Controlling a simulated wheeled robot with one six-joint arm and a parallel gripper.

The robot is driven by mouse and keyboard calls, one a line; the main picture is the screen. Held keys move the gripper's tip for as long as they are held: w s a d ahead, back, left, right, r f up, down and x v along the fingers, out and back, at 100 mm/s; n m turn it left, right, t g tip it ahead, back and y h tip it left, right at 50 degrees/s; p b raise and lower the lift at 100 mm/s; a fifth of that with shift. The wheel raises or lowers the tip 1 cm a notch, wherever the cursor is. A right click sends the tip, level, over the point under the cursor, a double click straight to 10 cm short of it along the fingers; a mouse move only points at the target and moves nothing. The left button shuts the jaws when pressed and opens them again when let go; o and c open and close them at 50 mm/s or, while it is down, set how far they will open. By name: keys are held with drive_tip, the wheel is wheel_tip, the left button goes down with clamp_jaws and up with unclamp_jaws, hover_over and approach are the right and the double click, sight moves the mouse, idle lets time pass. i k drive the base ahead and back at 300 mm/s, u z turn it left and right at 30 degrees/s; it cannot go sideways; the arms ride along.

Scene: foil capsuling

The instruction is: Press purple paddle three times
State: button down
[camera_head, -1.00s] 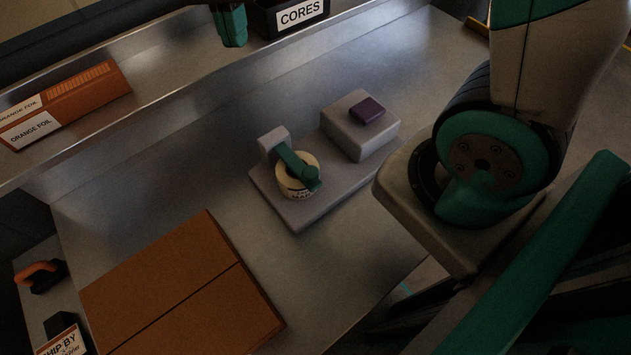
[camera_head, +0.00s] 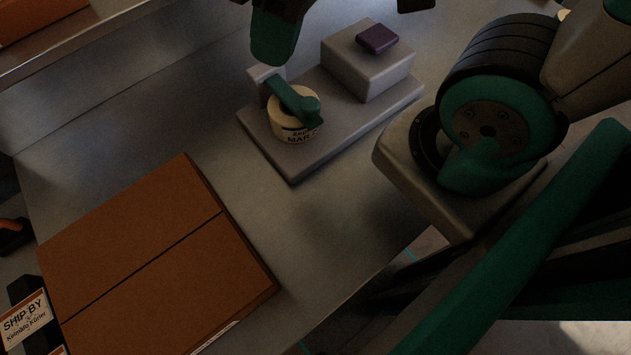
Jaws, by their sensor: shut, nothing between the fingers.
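The purple paddle (camera_head: 378,39) is a small rounded block on top of a grey box (camera_head: 368,72). The box stands at the far right end of a grey base plate (camera_head: 342,138). My gripper (camera_head: 273,50) hangs at the top edge of the view, teal at its tip, with its upper part cut off by the frame. It is shut and empty. It appears left of the paddle, in front of the back of the plate, with a clear gap between it and the paddle. Its height above the plate is hard to tell.
A labelled cream roll (camera_head: 294,121) under a teal arm (camera_head: 293,99) sits on the plate's left part. An orange box (camera_head: 38,17) is at top left. Bench between carton and plate is clear.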

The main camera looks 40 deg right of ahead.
sight(376, 38)
drive_tip(key=u, duration=0.45)
drive_tip(key=k, duration=0.55)
drive_tip(key=z, duration=0.85)
